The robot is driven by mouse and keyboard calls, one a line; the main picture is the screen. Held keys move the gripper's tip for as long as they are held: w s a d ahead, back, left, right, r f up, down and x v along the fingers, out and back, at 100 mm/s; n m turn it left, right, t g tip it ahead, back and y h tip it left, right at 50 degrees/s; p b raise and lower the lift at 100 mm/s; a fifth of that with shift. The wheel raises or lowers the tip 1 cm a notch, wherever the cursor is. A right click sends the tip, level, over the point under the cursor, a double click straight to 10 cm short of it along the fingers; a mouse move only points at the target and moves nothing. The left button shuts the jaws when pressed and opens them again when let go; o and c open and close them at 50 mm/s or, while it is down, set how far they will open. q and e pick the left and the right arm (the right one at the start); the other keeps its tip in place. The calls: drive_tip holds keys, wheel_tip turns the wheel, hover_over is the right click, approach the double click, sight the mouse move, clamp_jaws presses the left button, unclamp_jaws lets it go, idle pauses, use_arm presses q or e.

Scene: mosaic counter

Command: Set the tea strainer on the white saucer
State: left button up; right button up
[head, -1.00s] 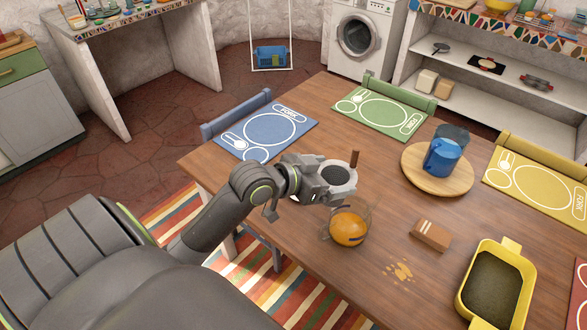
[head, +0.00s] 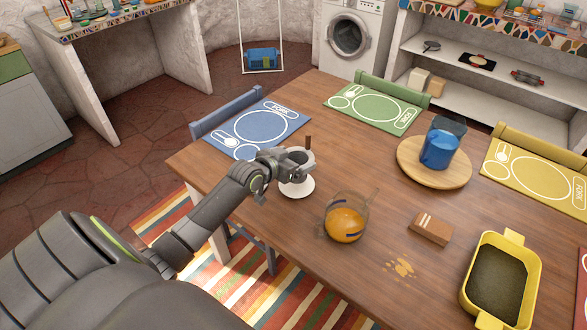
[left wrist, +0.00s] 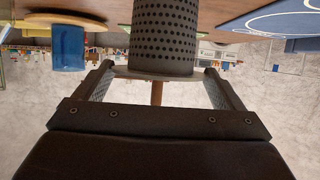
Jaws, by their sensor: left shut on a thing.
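The tea strainer (head: 308,144) has a dark perforated cylinder, a grey rim and a thin brown handle standing up. My left gripper (head: 298,163) is shut on it near the table's left part. In the left wrist view the perforated body of the strainer (left wrist: 164,35) shows between the two fingers, with the brown handle beyond the rim. The white saucer (head: 298,190) lies on the table directly below the gripper and strainer, partly covered by them. I cannot tell whether the strainer touches it. My right gripper is not in view.
A glass jug with orange content (head: 345,224) stands close to the saucer's right. A blue placemat (head: 240,143) lies behind and left. A brown block (head: 430,229) and a yellow dish (head: 537,268) are right.

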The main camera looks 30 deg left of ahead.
use_arm(q)
drive_tip(key=shift+f, duration=1.65)
drive_tip(key=shift+f, duration=0.15)
drive_tip(key=o, duration=1.1)
drive_tip(key=shift+r, duration=0.2)
drive_tip(key=v, duration=1.2)
drive_tip(key=shift+s+p, duration=0.1)
drive_tip(key=shift+p, duration=0.2)
drive_tip(key=shift+d+f, duration=0.1)
